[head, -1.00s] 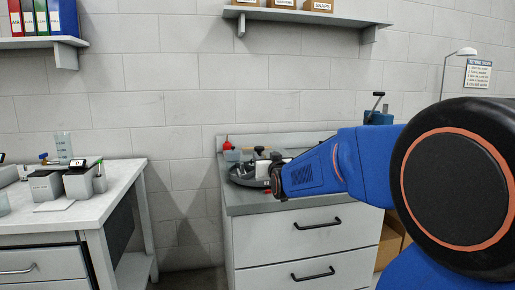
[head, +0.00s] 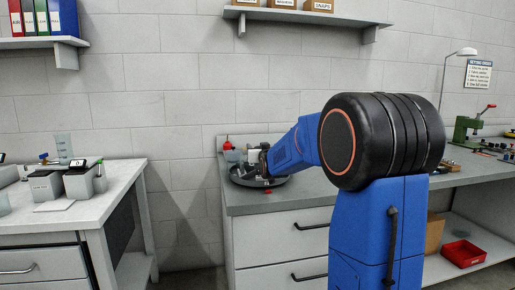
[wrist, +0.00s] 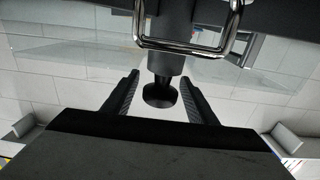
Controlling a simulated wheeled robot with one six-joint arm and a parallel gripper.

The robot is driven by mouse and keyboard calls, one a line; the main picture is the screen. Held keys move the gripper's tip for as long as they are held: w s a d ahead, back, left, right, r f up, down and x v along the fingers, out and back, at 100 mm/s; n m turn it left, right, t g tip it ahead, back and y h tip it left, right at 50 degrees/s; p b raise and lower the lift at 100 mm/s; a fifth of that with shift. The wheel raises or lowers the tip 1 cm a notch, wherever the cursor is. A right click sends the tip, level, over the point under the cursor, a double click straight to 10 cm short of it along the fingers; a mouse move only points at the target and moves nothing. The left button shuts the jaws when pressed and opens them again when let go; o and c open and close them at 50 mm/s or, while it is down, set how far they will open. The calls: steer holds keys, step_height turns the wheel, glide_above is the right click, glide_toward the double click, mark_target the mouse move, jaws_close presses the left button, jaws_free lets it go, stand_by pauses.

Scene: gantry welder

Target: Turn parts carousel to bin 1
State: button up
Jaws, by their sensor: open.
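The parts carousel (head: 240,179) is a dark round tray on the grey bench's left end, partly hidden by my arm. My gripper (head: 263,163) is over the carousel, small and partly dark against it. In the wrist view my gripper (wrist: 160,100) is open, with one finger on each side of a dark round knob (wrist: 159,96) on a grey post. The knob is between the fingers, with visible gaps on both sides. The bin numbers cannot be read.
A red-topped bottle (head: 227,144) stands behind the carousel. A small red mark (head: 268,191) is at the bench front. A chrome loop (wrist: 190,45) is close by in the wrist view. A white table (head: 110,185) stands at left, across a gap.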

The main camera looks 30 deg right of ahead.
steer(key=shift+w+d, duration=0.25)
steer(key=shift+w, duration=0.45)
jaws_close()
